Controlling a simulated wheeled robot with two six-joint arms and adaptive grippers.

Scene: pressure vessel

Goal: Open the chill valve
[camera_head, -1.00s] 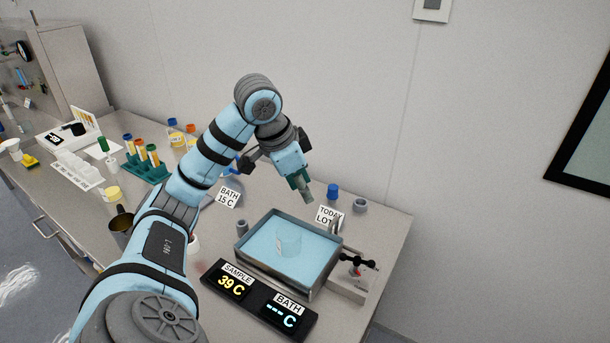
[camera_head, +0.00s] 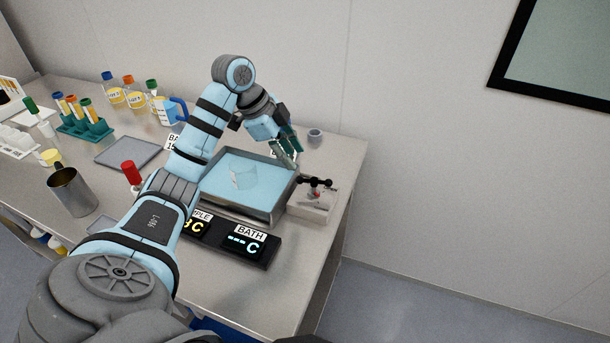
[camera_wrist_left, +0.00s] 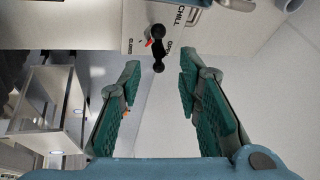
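The chill valve's black handle (camera_head: 316,183) sits on a pale block (camera_head: 312,202) at the right end of the water bath (camera_head: 218,210). In the left wrist view the handle (camera_wrist_left: 158,48) stands out from a pale panel lettered CHILL, with smaller words and a red mark beside it. My left gripper (camera_head: 287,152) is over the bath's right rim, close behind and left of the handle. In the left wrist view my left gripper (camera_wrist_left: 161,78) is open and empty, with the handle just beyond and between its fingertips, apparently untouched. My right gripper is out of view.
A clear beaker (camera_head: 243,177) stands in the bath. The display (camera_head: 240,243) in front shows BATH dashes. A grey ring-shaped part (camera_head: 315,136) is behind the bath. A metal cup (camera_head: 73,192), test tube rack (camera_head: 85,130) and bottles are left. Free bench top lies front right.

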